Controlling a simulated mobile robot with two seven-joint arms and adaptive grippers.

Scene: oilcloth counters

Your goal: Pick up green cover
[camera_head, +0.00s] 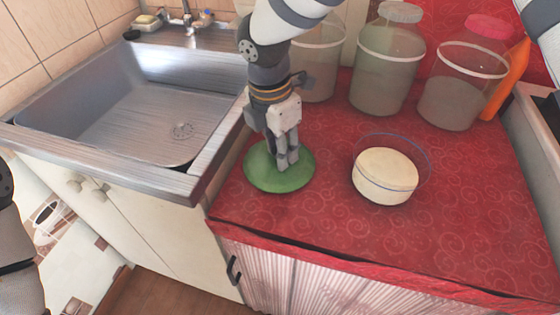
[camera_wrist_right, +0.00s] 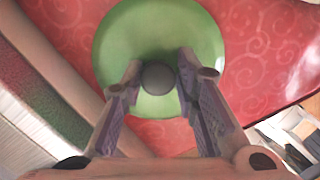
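The green cover (camera_head: 262,172) is a round, flat lid lying on the red counter near its left front corner, beside the sink. In the right wrist view the green cover (camera_wrist_right: 115,55) shows a round grey knob (camera_wrist_right: 158,77) at its middle. My right gripper (camera_head: 286,164) points down over the cover. In the wrist view, the fingers of my right gripper (camera_wrist_right: 158,73) are spread, one on each side of the knob, with narrow gaps seen beside it. My left gripper is not in view; only parts that look like my arm show at the left edge.
A cream round container with a clear rim (camera_head: 386,176) stands right of the cover. Large jars (camera_head: 388,70) (camera_head: 462,92) and an orange item (camera_head: 508,80) stand at the back. The steel sink (camera_head: 120,110) is at left. The counter's front right is clear.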

